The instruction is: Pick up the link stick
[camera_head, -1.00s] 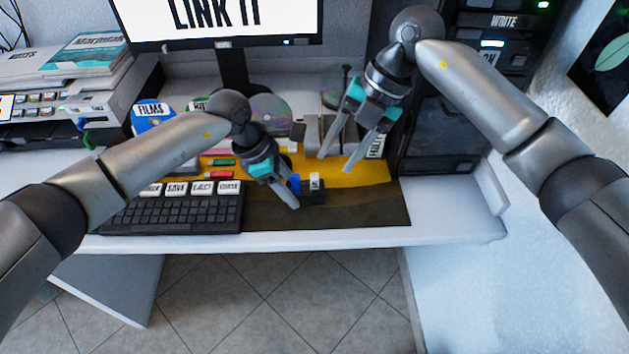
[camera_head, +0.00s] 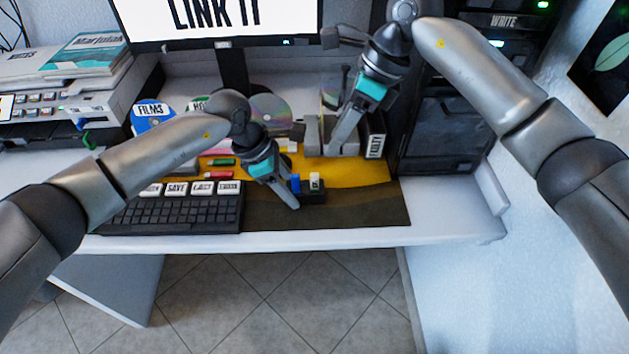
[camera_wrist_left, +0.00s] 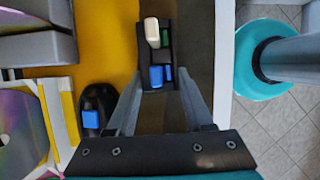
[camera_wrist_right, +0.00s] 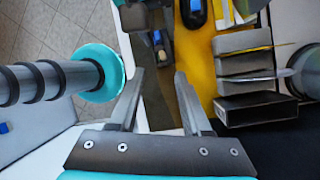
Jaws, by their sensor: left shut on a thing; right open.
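A small black holder (camera_head: 316,196) lies on the mat near the desk's front edge. A blue stick (camera_head: 295,183) and a white stick (camera_head: 315,182) stand in it; the left wrist view shows the blue stick (camera_wrist_left: 156,77) and white stick (camera_wrist_left: 152,32) from above. I cannot tell which one is the link stick. My left gripper (camera_head: 291,198) is shut on the holder, its fingers at either side of the blue stick's end. My right gripper (camera_head: 338,146) is open and empty above the mat, beyond the holder; its fingers overlap in the head view.
A keyboard (camera_head: 170,213) lies left of the holder. Red (camera_head: 219,175) and green (camera_head: 222,162) pieces lie on the yellow mat. Grey stands and a black box (camera_head: 374,140) stand behind, beside a dark computer tower (camera_head: 445,130). The monitor (camera_head: 230,18) stands at the back.

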